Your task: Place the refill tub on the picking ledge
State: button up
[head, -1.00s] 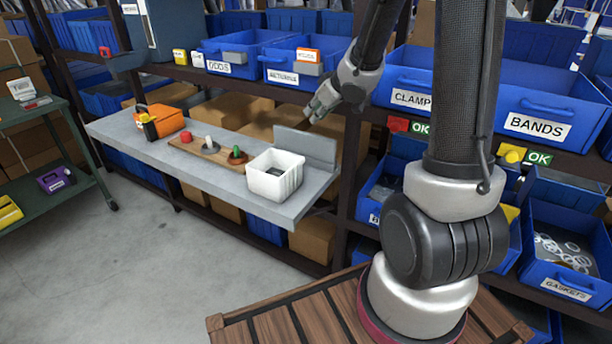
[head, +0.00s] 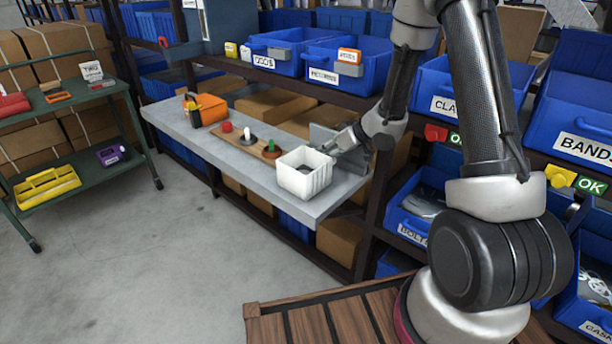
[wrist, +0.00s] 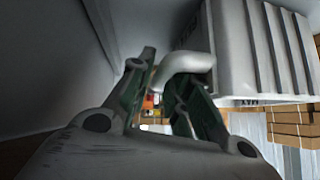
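The white refill tub (head: 304,180) stands upright, apparently resting on the right end of the grey picking ledge (head: 235,160). Its ribbed side (wrist: 262,45) fills the upper right of the wrist view. A curved light-grey handle or lip (wrist: 183,68) sticks out from it. My gripper (head: 338,150) is at the tub's upper right rim. In the wrist view my gripper's dark fingers (wrist: 165,78) stand apart, with the curved piece at their tips. I see through the gap between them; contact is not clear.
An orange box (head: 211,109) stands farther left. An upright grey plate (head: 325,138) is behind the tub. Blue bins (head: 345,65) line the shelf above. A green cart (head: 85,165) stands left.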

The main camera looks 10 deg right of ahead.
grip_shut()
jog(key=shift+r, duration=0.1)
